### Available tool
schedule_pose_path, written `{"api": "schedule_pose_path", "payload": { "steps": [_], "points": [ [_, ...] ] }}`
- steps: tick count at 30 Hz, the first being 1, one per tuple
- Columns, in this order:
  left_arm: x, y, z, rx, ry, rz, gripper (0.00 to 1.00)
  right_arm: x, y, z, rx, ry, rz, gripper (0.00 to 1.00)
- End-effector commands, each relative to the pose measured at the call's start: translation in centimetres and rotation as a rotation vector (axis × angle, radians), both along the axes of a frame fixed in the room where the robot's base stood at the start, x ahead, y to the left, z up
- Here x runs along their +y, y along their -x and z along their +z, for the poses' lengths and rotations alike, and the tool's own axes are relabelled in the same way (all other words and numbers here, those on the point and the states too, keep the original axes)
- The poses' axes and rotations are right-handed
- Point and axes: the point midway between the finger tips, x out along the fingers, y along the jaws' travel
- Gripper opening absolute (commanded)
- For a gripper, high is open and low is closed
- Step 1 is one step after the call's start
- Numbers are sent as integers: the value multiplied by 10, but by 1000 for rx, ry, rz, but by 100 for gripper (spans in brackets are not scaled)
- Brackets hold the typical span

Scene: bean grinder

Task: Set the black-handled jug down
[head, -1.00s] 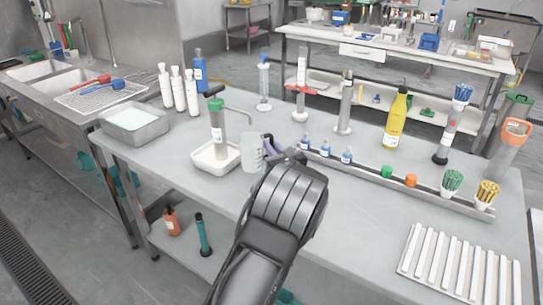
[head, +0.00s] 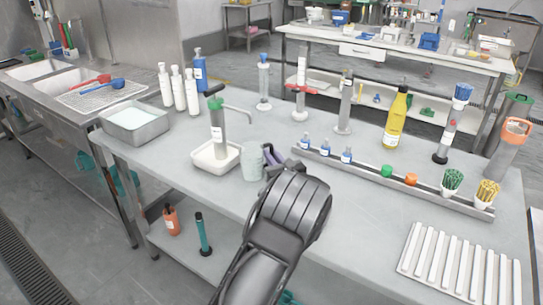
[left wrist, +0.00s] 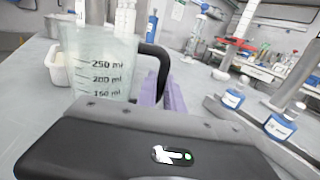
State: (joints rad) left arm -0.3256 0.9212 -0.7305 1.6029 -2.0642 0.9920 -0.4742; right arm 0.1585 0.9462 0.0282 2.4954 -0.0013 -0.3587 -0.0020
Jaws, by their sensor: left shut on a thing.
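The jug (head: 251,163) is a clear measuring jug with volume marks, upright beside the white tray under the green-and-grey pump dispenser. In the left wrist view the jug (left wrist: 98,68) fills the left side, its black handle (left wrist: 161,66) facing right. My left gripper (head: 272,155), with purple fingers, is shut on the handle at the jug's right side. The jug's base is at or very near the bench top; I cannot tell whether it touches. The handle is mostly hidden in the head view. My right gripper is not in view.
The pump dispenser (head: 217,130) stands in its white tray (head: 203,162) just left of the jug. A ribbed white rack (head: 460,262) sits at the front right. Bare bench lies in front of the jug.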

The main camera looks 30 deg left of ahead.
Motion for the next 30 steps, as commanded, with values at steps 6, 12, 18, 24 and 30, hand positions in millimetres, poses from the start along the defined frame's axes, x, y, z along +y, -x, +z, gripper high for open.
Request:
{"api": "schedule_pose_path", "payload": {
  "steps": [6,12,18,24,30],
  "points": [
    [0,0,-1,0,0,0,27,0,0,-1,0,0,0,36],
    [0,0,-1,0,0,0,33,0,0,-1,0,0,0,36],
    [0,0,2,0,0,0,33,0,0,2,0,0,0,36],
    [-16,9,2,0,2,-2,33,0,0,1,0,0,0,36],
    [-49,30,2,1,2,-3,33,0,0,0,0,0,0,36]
  ]
}}
